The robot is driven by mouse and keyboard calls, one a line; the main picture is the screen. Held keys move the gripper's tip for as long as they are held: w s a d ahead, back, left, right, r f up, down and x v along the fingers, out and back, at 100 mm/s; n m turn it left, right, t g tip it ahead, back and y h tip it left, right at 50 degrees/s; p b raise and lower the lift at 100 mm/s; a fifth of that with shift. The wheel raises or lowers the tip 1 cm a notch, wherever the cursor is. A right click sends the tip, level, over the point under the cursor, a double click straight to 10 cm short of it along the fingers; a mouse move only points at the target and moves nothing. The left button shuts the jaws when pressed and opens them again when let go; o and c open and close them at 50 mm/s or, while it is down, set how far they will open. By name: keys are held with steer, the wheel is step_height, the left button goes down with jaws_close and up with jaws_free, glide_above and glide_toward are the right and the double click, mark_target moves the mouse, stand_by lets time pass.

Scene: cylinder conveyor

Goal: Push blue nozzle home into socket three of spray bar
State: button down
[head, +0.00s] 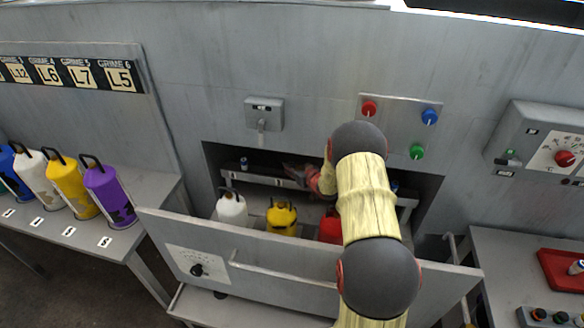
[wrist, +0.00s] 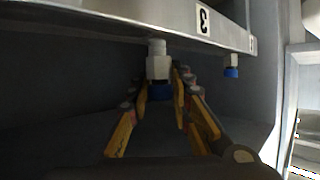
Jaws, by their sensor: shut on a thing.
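The spray bar (wrist: 120,14) crosses the top of the wrist view, with an upside-down "3" label (wrist: 203,18). My gripper (wrist: 165,88) is shut around the blue nozzle (wrist: 158,68), which has a pale body and a blue lower end. The nozzle stands upright, its narrow top at the bar's lower edge, left of the label. I cannot tell how deep its top sits in the socket. In the head view my gripper (head: 294,169) is inside the wall recess near the metal bar (head: 262,181); my arm hides part of it.
Another blue-ended nozzle (wrist: 232,67) hangs from the bar on the right. In the head view, white (head: 232,208), yellow (head: 282,218) and red (head: 331,226) containers stand behind the open drawer front (head: 310,258). The recess walls are close around my arm.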

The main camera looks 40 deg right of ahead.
steer(key=shift+f+b, duration=0.6)
steer(key=shift+f, duration=0.4)
steer(key=c, duration=1.6)
jaws_free()
steer(key=shift+o, duration=0.3)
steer(key=shift+r, duration=0.1)
